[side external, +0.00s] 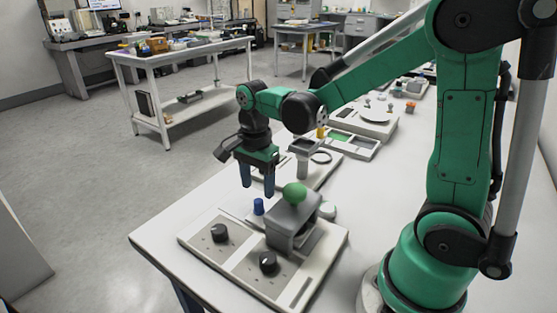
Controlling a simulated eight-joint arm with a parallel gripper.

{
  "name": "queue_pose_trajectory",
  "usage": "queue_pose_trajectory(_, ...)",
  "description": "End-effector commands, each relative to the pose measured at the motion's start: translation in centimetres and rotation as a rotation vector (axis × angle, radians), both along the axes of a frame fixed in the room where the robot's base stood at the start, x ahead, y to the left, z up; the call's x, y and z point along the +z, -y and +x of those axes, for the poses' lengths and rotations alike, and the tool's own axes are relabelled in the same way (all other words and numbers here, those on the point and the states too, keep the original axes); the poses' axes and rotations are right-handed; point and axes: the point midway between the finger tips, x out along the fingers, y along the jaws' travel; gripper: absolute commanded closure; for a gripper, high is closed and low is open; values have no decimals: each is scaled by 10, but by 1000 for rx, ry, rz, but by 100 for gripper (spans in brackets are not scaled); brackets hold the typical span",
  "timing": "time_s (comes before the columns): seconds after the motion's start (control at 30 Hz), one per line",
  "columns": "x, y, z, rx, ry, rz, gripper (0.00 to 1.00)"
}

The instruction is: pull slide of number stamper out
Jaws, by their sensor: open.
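A grey device with a green ball knob on top, which looks like the number stamper (290,230), stands on a pale panel on the near table. Its slide cannot be clearly told apart from the grey body at this size. My gripper (257,189) points down with its two blue fingers apart and nothing between them. It appears in the picture just left of and above the green knob (294,193), near a small blue peg (258,206). Whether it touches the peg is hard to tell, but a gap seems to show.
The panel (237,262) carries two black dials (219,233) and (268,262) close to the stamper. A pale round button (328,210) is at its right. Behind are a grey stand (302,158), a tray with compartments (352,143) and a scale (372,118). The table's left front corner is clear.

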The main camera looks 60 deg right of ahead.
Motion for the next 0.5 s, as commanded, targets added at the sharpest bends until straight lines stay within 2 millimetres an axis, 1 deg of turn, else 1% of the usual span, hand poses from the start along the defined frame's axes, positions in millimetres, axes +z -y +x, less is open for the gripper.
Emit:
queue_pose_trajectory(0.3, -37, 0, 0, 3, 3, 0, 43)
queue_pose_trajectory(0.5, -47, 0, 0, 4, 3, 0, 43)
